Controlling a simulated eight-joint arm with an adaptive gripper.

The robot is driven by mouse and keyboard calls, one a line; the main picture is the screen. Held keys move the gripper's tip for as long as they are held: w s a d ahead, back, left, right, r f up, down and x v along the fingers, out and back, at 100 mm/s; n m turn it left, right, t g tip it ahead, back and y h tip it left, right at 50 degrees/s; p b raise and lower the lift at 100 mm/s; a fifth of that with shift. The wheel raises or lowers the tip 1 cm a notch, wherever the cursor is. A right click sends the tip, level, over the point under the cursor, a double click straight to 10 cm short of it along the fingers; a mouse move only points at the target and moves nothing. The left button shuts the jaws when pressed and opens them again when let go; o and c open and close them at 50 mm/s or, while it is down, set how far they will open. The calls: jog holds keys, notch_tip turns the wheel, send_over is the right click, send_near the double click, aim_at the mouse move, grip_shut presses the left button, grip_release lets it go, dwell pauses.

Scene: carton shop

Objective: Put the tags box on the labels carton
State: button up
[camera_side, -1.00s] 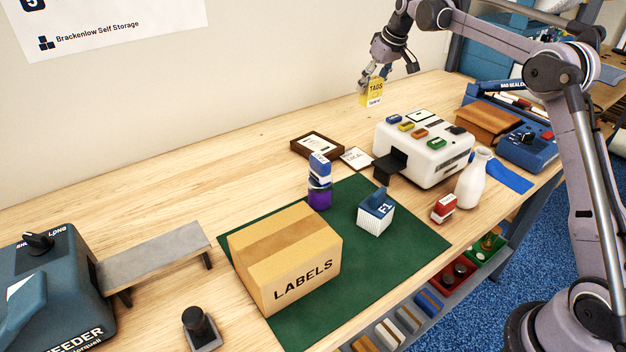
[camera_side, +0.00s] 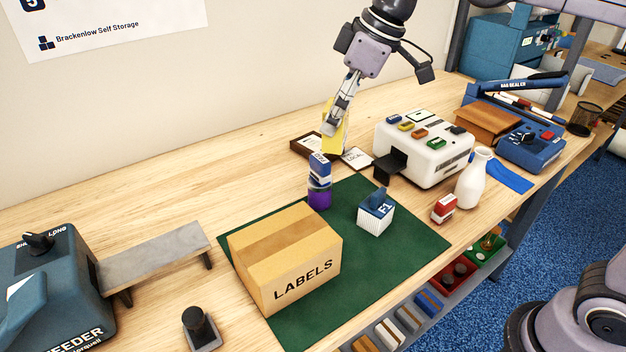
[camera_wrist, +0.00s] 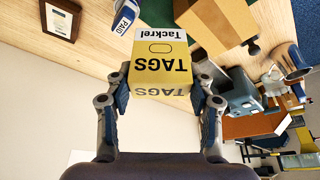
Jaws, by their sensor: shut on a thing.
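My gripper (camera_side: 338,112) is shut on the yellow tags box (camera_side: 334,137) and holds it in the air, tilted, in front of the dark wooden frame. In the wrist view the tags box (camera_wrist: 158,64) is between the two fingers (camera_wrist: 160,100), with its TAGS lettering upside down. The labels carton (camera_side: 285,258) is a closed brown box with LABELS on its front. It stands on the green mat (camera_side: 400,248), to the lower left of my gripper in the side view. Its top is clear.
A blue and purple PAID stamp (camera_side: 319,182) stands between the tags box and the carton. The white machine (camera_side: 425,148) and white vase (camera_side: 474,178) stand to the right, the feeder (camera_side: 50,285) to the left.

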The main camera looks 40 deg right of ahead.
jog(key=s+a, duration=0.2)
jog(key=s, duration=0.1)
send_over(285, 238)
notch_tip(285, 238, down, 7)
jog(key=shift+n, duration=0.4)
jog(key=shift+f, duration=2.05)
jog(key=shift+f, duration=0.15)
jog(key=o, duration=1.2)
